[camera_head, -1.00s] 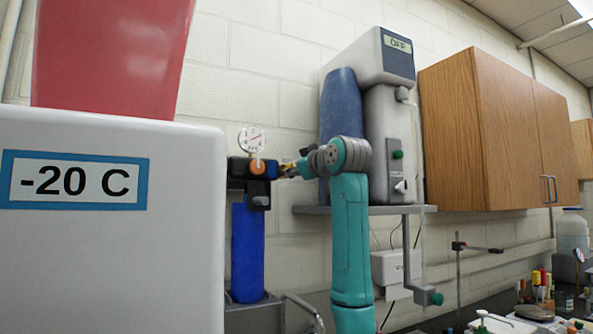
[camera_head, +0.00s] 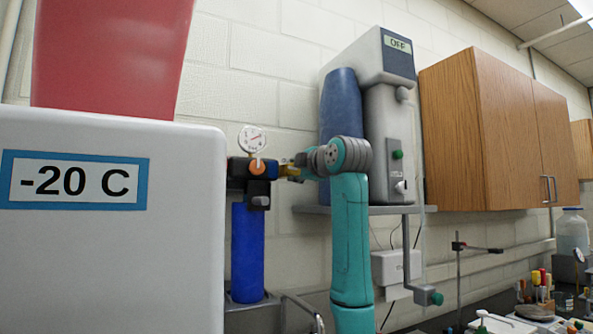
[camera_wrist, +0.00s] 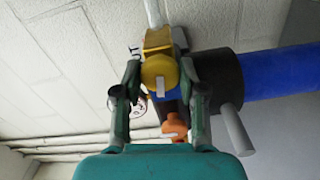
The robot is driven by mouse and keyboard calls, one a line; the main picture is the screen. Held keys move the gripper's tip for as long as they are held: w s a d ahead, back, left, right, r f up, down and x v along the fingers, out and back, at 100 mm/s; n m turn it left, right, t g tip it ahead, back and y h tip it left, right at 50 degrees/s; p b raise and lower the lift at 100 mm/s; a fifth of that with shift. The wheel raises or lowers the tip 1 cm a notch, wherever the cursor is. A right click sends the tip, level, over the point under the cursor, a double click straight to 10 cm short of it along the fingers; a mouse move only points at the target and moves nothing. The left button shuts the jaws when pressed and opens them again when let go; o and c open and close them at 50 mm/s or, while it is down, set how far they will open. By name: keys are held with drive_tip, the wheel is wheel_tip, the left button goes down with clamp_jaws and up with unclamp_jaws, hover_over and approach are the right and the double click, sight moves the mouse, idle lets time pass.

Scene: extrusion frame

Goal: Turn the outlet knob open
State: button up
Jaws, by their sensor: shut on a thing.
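The yellow outlet knob (camera_wrist: 158,68) is at the top centre of the wrist view, with a pale bar across its face and a partly hidden label ending in "UT" beside it. My gripper (camera_wrist: 160,80) has one dark green finger on each side of the knob and is shut on it. In the head view my gripper (camera_head: 291,171) reaches the right side of the filter head, where a small yellow part (camera_head: 287,172) shows and the fingers are hard to make out. How far the knob is turned cannot be told.
An orange knob (camera_head: 257,167) is on the filter head's front, below a round gauge (camera_head: 252,139). The blue filter cylinder (camera_head: 247,255) hangs beneath. The -20 C freezer (camera_head: 110,240) stands close on the left. A shelf (camera_head: 400,210) holds the grey "OFF" unit (camera_head: 395,125) on the right.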

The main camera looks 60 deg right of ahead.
drive_tip(key=shift+n, duration=0.8)
drive_tip(key=shift+n, duration=0.3)
drive_tip(key=o, duration=1.1)
drive_tip(key=shift+o, duration=0.2)
drive_tip(key=v, duration=1.2)
drive_tip(key=shift+d, duration=0.1)
